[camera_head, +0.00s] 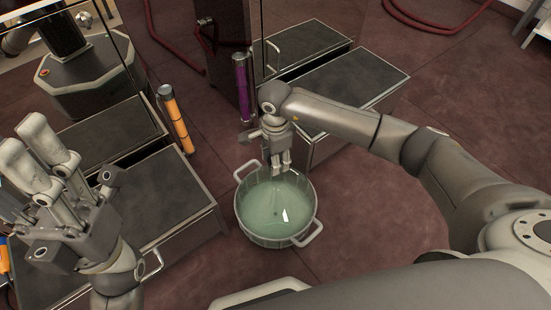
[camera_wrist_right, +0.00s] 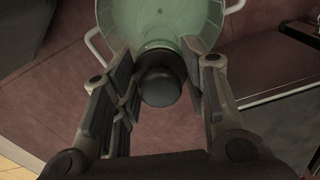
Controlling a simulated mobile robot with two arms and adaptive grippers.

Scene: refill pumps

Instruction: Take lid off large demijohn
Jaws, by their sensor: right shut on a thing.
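The large demijohn (camera_head: 275,212) is a round vessel of pale green glass in a light frame with two handles, standing on the floor. It also shows at the top of the right wrist view (camera_wrist_right: 165,22). My right gripper (camera_head: 281,164) is above its far side, pointing down. In the right wrist view, my right gripper (camera_wrist_right: 166,75) has its fingers on either side of the dark round lid (camera_wrist_right: 161,88) and is shut on it. Whether the lid touches the demijohn's neck cannot be told. My left gripper (camera_head: 30,143) is raised at the left, fingers apart and empty.
A low dark-topped cabinet (camera_head: 165,208) stands left of the demijohn, another (camera_head: 345,85) behind it to the right. An orange cylinder (camera_head: 174,117) and a purple cylinder (camera_head: 242,88) stand behind. Red hoses (camera_head: 440,28) lie on the floor. Floor right of the demijohn is clear.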

